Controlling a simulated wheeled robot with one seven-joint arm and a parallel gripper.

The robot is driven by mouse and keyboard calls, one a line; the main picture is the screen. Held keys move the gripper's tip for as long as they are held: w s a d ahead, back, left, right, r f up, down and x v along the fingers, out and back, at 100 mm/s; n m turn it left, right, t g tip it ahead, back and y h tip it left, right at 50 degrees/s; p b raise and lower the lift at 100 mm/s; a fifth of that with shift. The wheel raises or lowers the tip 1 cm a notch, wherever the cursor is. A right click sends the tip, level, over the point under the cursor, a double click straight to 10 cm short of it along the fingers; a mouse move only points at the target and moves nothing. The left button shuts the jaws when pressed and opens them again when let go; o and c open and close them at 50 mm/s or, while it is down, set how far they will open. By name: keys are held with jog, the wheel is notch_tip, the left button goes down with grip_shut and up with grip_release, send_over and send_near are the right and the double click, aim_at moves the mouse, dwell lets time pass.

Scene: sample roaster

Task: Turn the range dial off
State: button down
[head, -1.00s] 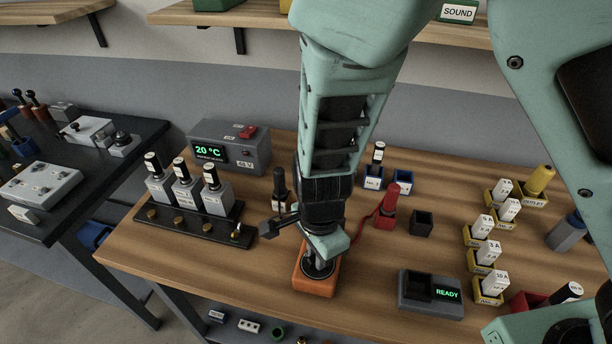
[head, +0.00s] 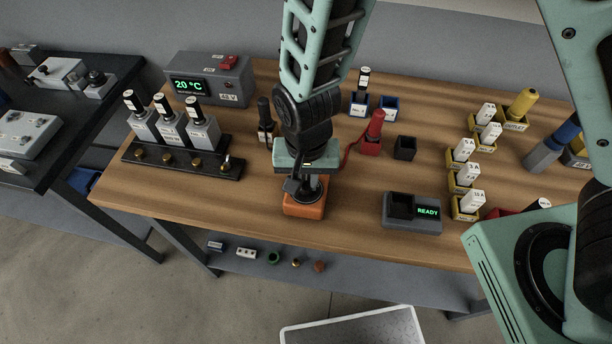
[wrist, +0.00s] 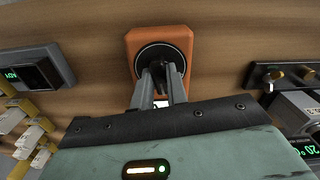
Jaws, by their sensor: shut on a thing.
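An orange box (head: 303,209) stands on the wooden bench near its front edge. It also shows in the wrist view (wrist: 133,40), with a round black dial (wrist: 162,57) on its top face. My gripper (wrist: 165,80) is over the box from above, its two fingers shut on the dial's raised knob. In the head view my gripper (head: 304,184) covers much of the dial. The dial's markings and pointer cannot be read.
A grey device reading READY (head: 410,221) stands to the right. A red plug-like piece (head: 374,130) with a cable and a black block (head: 404,148) are behind it. A black rail with several bottles (head: 180,164) is at the left. Bare wood surrounds the orange box.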

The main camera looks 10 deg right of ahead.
aim_at(307, 182)
jog(key=n, duration=0.5)
jog(key=shift+n+b, duration=0.4)
jog(key=shift+n, duration=2)
jog(key=c, duration=1.4)
grip_release()
notch_tip(307, 182, up, 17)
jog(key=shift+r+b, duration=0.2)
jog(key=shift+b, duration=0.9)
jog(key=shift+d, duration=0.1)
